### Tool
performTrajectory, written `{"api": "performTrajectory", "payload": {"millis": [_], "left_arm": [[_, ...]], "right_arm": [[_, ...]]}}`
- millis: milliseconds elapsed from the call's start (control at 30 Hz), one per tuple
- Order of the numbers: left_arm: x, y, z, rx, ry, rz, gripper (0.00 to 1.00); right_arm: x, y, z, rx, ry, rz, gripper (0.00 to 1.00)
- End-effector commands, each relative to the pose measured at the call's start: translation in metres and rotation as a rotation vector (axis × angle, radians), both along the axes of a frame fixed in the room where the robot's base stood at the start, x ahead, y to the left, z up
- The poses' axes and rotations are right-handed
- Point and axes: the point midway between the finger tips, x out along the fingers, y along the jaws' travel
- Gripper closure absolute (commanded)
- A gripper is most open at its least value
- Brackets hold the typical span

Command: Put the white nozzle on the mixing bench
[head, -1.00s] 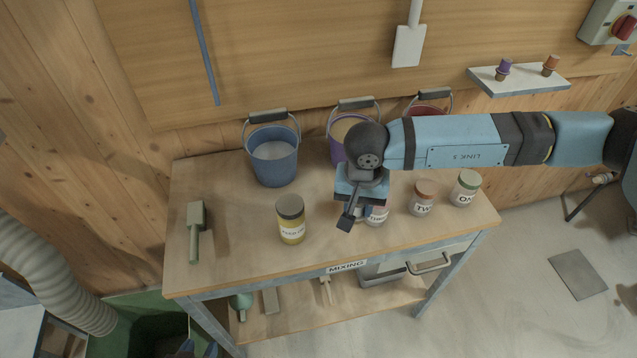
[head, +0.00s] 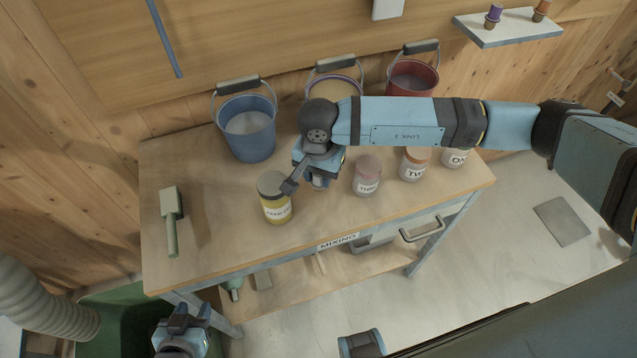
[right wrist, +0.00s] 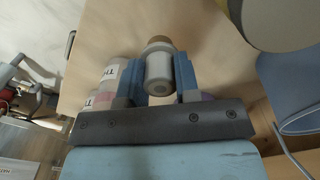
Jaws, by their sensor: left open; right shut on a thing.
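The white nozzle (right wrist: 159,72) is between the fingers of my right gripper in the right wrist view. It is a pale grey-white cylinder with a tan band at its far end. My right gripper (head: 318,178) is shut on it over the middle of the mixing bench (head: 225,235), between the yellow jar and the THREE jar. In the head view the arm hides most of the nozzle; I cannot tell whether it touches the bench top. My left gripper (head: 183,318) is open and empty, low at the left, in front of the bench.
A yellow jar (head: 277,209) stands just left of my right gripper. Labelled jars THREE (head: 367,177), TWO (head: 414,165) and ONE (head: 457,157) stand to the right. Blue (head: 250,143) and red (head: 412,80) buckets stand behind. A green-handled tool (head: 171,220) lies left.

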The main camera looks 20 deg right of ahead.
Motion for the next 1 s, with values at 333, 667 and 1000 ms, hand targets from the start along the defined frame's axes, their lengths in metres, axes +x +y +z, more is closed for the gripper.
{"api": "performTrajectory", "payload": {"millis": [333, 667, 1000], "left_arm": [[-0.001, 0.000, 0.003, 0.001, 0.005, 0.000, 0.57], [-0.001, 0.000, 0.006, 0.000, 0.003, -0.001, 0.57], [-0.001, -0.001, 0.003, -0.001, 0.001, -0.002, 0.57]], "right_arm": [[0.000, 0.000, -0.034, 0.000, 0.001, -0.001, 0.98], [0.000, 0.000, -0.053, 0.001, -0.002, 0.000, 0.98], [0.000, 0.000, -0.056, 0.001, -0.001, 0.000, 0.45]]}}
